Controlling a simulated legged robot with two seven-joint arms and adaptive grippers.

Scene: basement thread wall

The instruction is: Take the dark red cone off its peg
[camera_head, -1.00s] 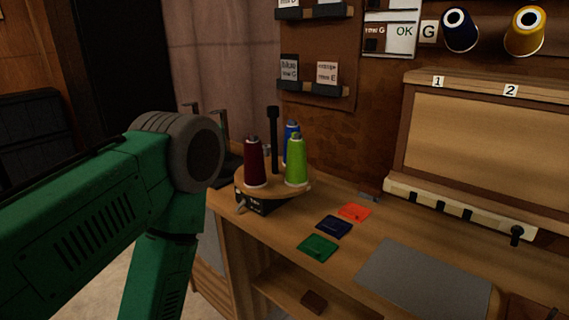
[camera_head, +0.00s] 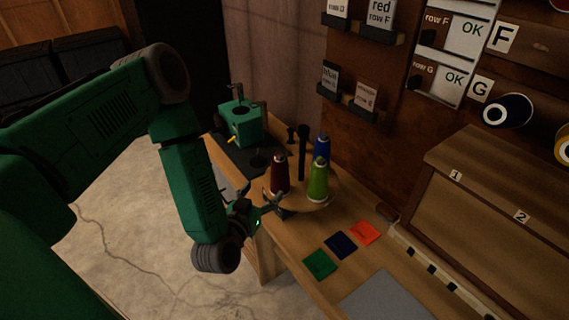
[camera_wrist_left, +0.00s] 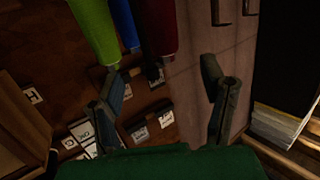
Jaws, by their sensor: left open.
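The dark red cone (camera_head: 280,175) stands upright on the round wooden stand (camera_head: 297,203), left of the green cone (camera_head: 318,183) and the blue cone (camera_head: 322,146). My left gripper (camera_head: 274,204) is open and empty, low beside the dark red cone on its near side. In the left wrist view the dark red cone (camera_wrist_left: 160,28) shows at the top, ahead of the open left fingers (camera_wrist_left: 161,70) and between their lines, with the green cone (camera_wrist_left: 95,28) and blue cone (camera_wrist_left: 124,24) to its left. The cone's peg is hidden. My right gripper is not in view.
A dark post (camera_head: 302,150) rises among the cones. A green machine (camera_head: 240,122) stands behind. Label racks hang on the wall. Open floor lies left of the bench.

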